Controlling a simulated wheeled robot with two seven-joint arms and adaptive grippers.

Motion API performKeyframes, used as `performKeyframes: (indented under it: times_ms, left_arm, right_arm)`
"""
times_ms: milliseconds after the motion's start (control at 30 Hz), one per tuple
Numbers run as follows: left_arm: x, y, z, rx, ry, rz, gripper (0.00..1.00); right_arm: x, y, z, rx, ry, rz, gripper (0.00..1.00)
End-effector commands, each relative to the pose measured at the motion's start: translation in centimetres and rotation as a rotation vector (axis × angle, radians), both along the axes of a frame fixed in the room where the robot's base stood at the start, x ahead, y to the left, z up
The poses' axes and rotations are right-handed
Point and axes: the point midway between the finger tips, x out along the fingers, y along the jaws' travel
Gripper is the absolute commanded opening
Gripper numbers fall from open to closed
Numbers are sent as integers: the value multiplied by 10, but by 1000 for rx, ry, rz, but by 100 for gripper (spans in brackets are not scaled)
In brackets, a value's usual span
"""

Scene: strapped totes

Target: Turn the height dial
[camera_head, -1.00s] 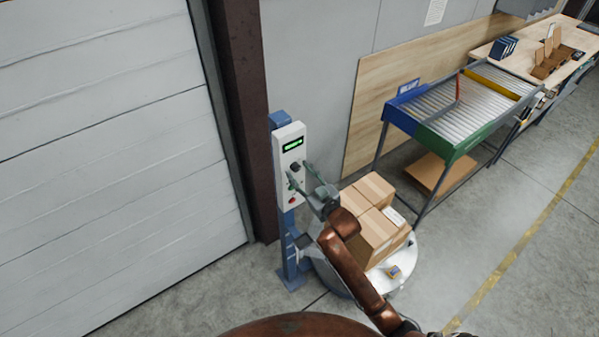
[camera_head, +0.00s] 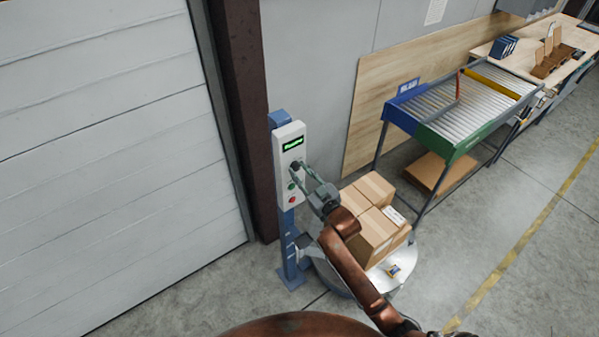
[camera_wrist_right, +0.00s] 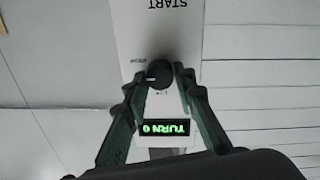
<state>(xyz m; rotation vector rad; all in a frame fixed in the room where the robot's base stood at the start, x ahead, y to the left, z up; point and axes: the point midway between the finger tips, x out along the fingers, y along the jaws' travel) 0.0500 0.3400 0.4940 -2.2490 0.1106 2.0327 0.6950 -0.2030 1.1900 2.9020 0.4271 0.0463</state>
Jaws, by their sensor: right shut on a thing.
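The height dial is a round black knob (camera_wrist_right: 159,75) with a pale pointer mark, on a white control panel (camera_head: 287,197). My right gripper (camera_head: 298,171) is at the panel, just below the lit display. In the right wrist view its two fingers (camera_wrist_right: 159,78) are closed on the dial, one on each side. The green display (camera_wrist_right: 165,128) shows upside down there and reads "TURN 0". A green button (camera_head: 292,186) and a red button (camera_head: 292,199) sit lower on the panel. My left gripper is not in view.
The panel stands on a blue post (camera_head: 289,245) beside a dark column. A round turntable (camera_head: 408,262) with stacked cardboard boxes (camera_head: 368,222) is right of it, under my right arm. A roller conveyor (camera_head: 470,107) stands farther back. Open floor lies at the right.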

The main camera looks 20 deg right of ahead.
Motion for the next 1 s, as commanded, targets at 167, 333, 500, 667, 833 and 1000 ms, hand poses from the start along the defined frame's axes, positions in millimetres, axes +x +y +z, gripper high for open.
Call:
performKeyframes:
  times_ms: [167,333,500,667,833,1000]
  left_arm:
    - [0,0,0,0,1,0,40]
    - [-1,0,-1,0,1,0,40]
    - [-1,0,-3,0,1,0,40]
    - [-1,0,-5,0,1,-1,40]
    - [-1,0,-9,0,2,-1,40]
    - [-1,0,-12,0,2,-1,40]
  right_arm:
    - [0,0,-1,-62,-20,1,0]
    - [0,0,-1,-169,-59,2,0]
    - [0,1,-2,-313,-113,3,0]
    - [0,0,-2,-456,-164,2,0]
    - [0,1,-3,-609,-220,3,0]
    - [0,0,-4,-762,-275,2,0]
